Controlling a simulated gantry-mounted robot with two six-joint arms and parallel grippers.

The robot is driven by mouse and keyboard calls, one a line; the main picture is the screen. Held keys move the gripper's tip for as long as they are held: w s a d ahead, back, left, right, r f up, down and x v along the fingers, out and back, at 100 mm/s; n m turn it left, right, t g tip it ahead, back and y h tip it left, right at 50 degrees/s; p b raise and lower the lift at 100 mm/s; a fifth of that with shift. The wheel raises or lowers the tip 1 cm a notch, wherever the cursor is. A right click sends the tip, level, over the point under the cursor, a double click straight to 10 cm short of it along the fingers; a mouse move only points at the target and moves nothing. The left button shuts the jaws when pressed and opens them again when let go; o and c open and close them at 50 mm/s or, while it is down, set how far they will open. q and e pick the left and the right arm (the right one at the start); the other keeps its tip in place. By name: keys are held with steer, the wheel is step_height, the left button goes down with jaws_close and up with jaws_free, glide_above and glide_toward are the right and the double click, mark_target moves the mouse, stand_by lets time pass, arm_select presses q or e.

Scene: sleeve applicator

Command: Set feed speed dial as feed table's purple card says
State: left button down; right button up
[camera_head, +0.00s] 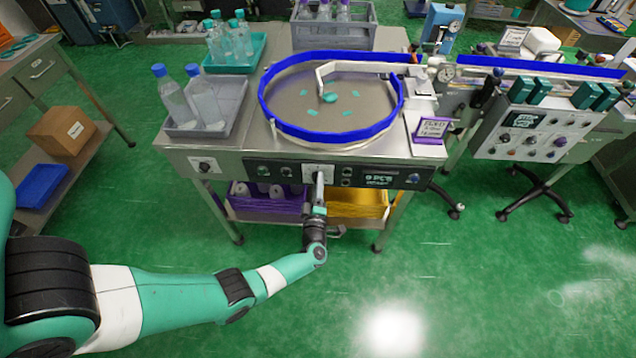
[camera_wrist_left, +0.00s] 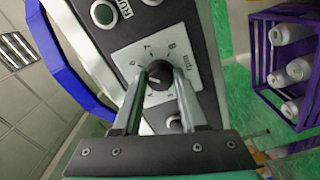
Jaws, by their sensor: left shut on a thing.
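The feed table (camera_head: 205,150) stands in the middle of the head view, with a round blue-rimmed turntable (camera_head: 290,95) on top. The purple card (camera_head: 431,129) stands at its right front corner; its small writing is hard to read. The feed speed dial (camera_wrist_left: 158,76) is a black knob on a white scale plate marked with numbers and "rpm". My left gripper (camera_wrist_left: 160,75) is shut on the dial, one finger on each side. In the head view my left gripper (camera_head: 319,183) reaches the front panel (camera_head: 381,176) from below. My right gripper is not in view.
Bottles stand in a grey tray (camera_head: 234,113) at the table's left and in a teal tray (camera_head: 262,42) behind. A purple crate (camera_head: 240,209) and a yellow crate (camera_head: 357,203) sit below. A green RUN button (camera_wrist_left: 103,13) is near the dial. Another machine (camera_head: 530,125) stands right.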

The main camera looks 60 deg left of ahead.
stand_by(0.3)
arm_select(q)
steer(key=shift+c, duration=2.2)
jaws_free()
steer(key=p+v, duration=0.3)
steer(key=v, duration=0.8)
steer(key=shift+s+d, duration=0.15)
steer(key=shift+d, duration=0.1)
